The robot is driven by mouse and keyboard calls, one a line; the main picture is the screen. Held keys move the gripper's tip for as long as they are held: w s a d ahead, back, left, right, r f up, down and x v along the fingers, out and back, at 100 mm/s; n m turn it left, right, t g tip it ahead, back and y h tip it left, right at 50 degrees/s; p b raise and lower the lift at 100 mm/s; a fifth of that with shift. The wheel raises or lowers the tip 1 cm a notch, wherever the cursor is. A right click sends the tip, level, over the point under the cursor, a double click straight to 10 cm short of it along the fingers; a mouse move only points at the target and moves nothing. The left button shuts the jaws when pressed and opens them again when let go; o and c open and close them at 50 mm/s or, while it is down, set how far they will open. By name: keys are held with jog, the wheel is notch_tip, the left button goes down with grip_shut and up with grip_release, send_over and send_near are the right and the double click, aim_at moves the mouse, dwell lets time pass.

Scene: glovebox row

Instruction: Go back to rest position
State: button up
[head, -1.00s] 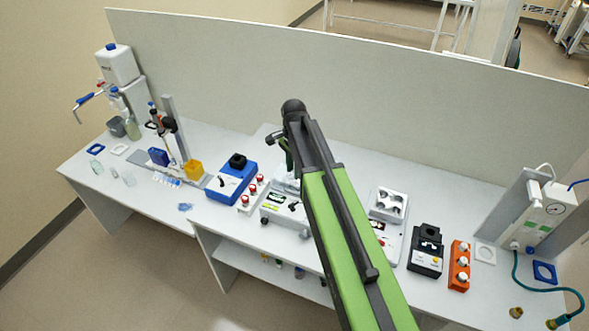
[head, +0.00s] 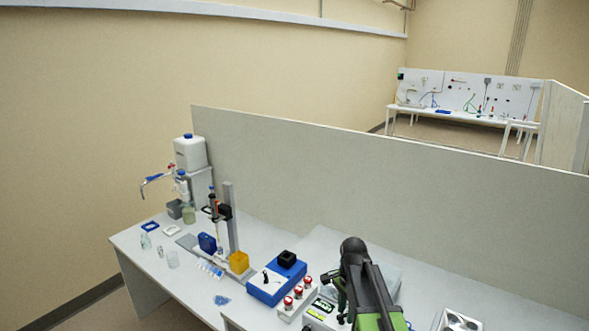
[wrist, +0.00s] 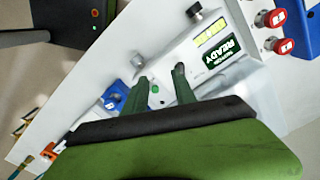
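My gripper (head: 342,300) shows in the head view at the lower right, above the bench, partly hidden by my green and black arm. In the wrist view its two dark green fingers (wrist: 161,83) stand apart with nothing between them. They are over a white device (wrist: 195,60) with a green READY label. I cannot tell how high above it they are.
The white bench (head: 200,310) carries a blue device (head: 277,280), red-capped vials (head: 298,291), a stand (head: 230,215) and glassware at the left. A grey partition (head: 400,190) runs behind. Red knobs (wrist: 281,31) show in the wrist view.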

jog(key=s+f+n+b, duration=0.2)
jog(key=s+f+b, duration=0.1)
jog(key=s+f, duration=0.1)
jog(key=s+f+n+b, duration=0.3)
jog(key=s+f, duration=0.1)
jog(key=f, duration=0.1)
jog(key=shift+s+a, duration=0.1)
jog(key=shift+s, duration=0.05)
jog(key=s+n, duration=0.1)
jog(key=n, duration=0.4)
jog(key=s+n, duration=0.1)
jog(key=n, duration=0.1)
jog(key=shift+s+r, duration=0.3)
jog(key=shift+r, duration=0.05)
